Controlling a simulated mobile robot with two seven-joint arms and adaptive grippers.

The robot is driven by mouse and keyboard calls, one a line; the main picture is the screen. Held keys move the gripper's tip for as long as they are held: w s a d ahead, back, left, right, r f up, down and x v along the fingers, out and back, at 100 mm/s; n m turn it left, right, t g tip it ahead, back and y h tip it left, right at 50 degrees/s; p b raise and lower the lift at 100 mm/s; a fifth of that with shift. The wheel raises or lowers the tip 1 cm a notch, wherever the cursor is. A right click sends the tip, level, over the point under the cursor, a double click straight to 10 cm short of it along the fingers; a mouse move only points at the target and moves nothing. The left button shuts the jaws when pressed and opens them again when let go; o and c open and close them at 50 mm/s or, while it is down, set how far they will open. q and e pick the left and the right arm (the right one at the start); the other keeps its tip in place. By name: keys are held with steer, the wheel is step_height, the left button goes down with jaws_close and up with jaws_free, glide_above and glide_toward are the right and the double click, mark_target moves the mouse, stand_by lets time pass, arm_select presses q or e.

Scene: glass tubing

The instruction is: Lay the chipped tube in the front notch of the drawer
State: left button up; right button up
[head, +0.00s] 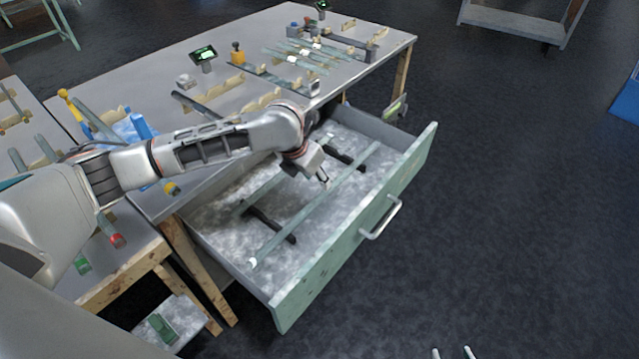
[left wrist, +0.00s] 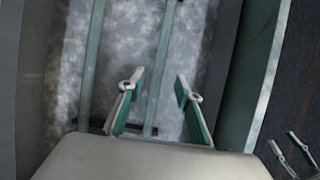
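The open drawer (head: 330,283) holds two long pale-green tubes across two dark supports (head: 272,224). The front tube (head: 308,212) lies near the supports' front ends; its near end is white, perhaps the chip. The rear tube (head: 262,192) is partly hidden by my left arm. My left gripper (head: 324,181) is above the front tube. In the left wrist view, its fingers (left wrist: 160,95) are apart, with the front tube (left wrist: 163,62) showing between them and the rear tube (left wrist: 92,65) to the left. The notches are too small to see. My right gripper (head: 454,353) is open and empty, outside the drawer.
The drawer's green front panel (head: 352,246) with its handle stands close to the front tube. The workbench (head: 260,42) behind carries several tubes, wooden racks and small displays. A side table stands at left.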

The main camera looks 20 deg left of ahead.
arm_select(q)
steer(key=v, duration=0.3)
steer(key=shift+s+r+p, duration=0.15)
steer(key=shift+r+p, duration=0.2)
steer(key=shift+p, duration=0.05)
arm_select(e)
steer(key=shift+s+a, duration=0.3)
steer(key=shift+s, duration=0.35)
steer(key=shift+w+d+r, duration=0.2)
steer(key=shift+w+r, duration=0.15)
steer(key=shift+w, duration=0.2)
